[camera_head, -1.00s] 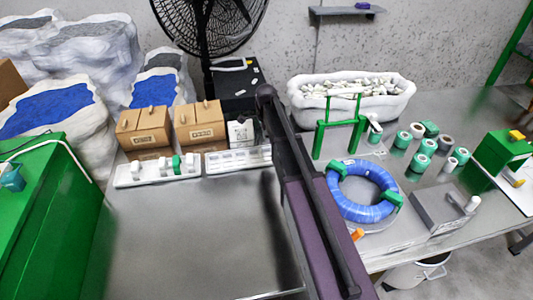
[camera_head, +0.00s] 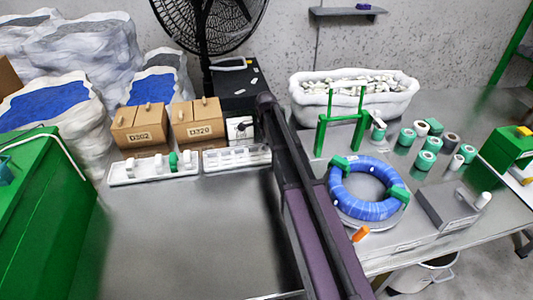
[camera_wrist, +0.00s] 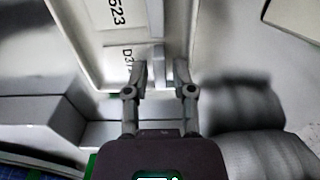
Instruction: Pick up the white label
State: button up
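In the wrist view, a white label (camera_wrist: 121,62) with dark print starting with "D3" lies in a pale, raised-edge tray (camera_wrist: 90,72). In the head view my arm hides the gripper.
Two cardboard boxes (camera_head: 140,137) with printed labels stand behind two white trays (camera_head: 155,178) on the grey table (camera_head: 190,235). A blue cable coil (camera_head: 362,207), a white bin (camera_head: 350,112) and several green-and-white rolls (camera_head: 424,160) lie right of my arm. The table's front left is clear.

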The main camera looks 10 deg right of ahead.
dwell(0.6)
grip_shut()
jog(key=shift+r, duration=0.1)
notch_tip(320, 180, up, 3)
jog(key=p, duration=0.3)
jog(key=shift+f, duration=0.2)
jog(key=s, duration=0.5)
jog(key=s+r+p, duration=0.1)
jog(key=s, duration=0.4)
jog(key=s+r+p, duration=0.1)
jog(key=s, duration=0.5)
jog(key=shift+a, duration=0.3)
